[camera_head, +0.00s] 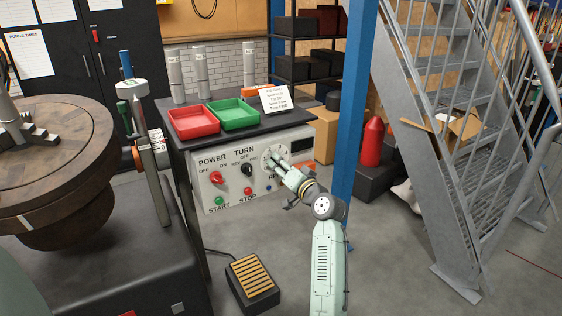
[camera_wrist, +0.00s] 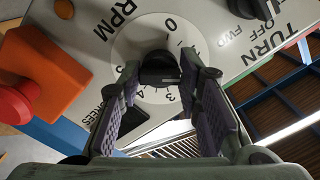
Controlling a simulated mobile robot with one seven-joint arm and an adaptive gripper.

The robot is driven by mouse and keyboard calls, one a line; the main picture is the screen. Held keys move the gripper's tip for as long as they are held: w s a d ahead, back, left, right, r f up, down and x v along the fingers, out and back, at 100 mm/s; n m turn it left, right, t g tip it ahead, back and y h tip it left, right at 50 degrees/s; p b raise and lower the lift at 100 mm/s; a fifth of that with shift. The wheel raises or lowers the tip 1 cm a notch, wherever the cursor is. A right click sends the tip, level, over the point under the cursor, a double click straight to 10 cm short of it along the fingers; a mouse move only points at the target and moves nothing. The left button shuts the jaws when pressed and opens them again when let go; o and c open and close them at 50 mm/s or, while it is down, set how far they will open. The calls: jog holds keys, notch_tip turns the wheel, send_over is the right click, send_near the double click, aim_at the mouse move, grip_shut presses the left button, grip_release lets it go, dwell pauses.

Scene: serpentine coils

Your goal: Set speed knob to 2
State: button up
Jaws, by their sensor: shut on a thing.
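The speed knob (camera_wrist: 158,66) is black and sits at the centre of a pale round dial (camera_wrist: 128,46) marked RPM in the wrist view. The numbers 0, 3, 4 and 5 are readable around it, with 0 at the top. My gripper (camera_wrist: 160,74) is shut on the knob, with one finger on each side. The knob's pointer cannot be made out, so its setting is unclear. In the head view, my gripper (camera_head: 278,162) reaches the dial (camera_head: 267,153) at the right of the control panel (camera_head: 207,192), and it hides the knob.
The panel also carries a red POWER knob (camera_head: 216,177), a black TURN knob (camera_head: 247,170), a green START button (camera_head: 219,201) and a red STOP button (camera_head: 248,191). An orange block (camera_wrist: 48,66) is close to the dial. A foot pedal (camera_head: 252,279) lies on the floor. A blue post (camera_head: 354,110) stands right of the panel.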

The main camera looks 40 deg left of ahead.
jog(key=shift+r+m+p, duration=0.1)
jog(key=shift+m+p, duration=1.05)
jog(key=shift+m, duration=0.95)
jog(key=o, duration=1.2)
jog(key=shift+c, duration=0.2)
jog(key=shift+d, duration=0.1)
jog(key=v, duration=1.1)
jog(key=shift+s+d, duration=0.2)
jog(key=shift+d, duration=0.15)
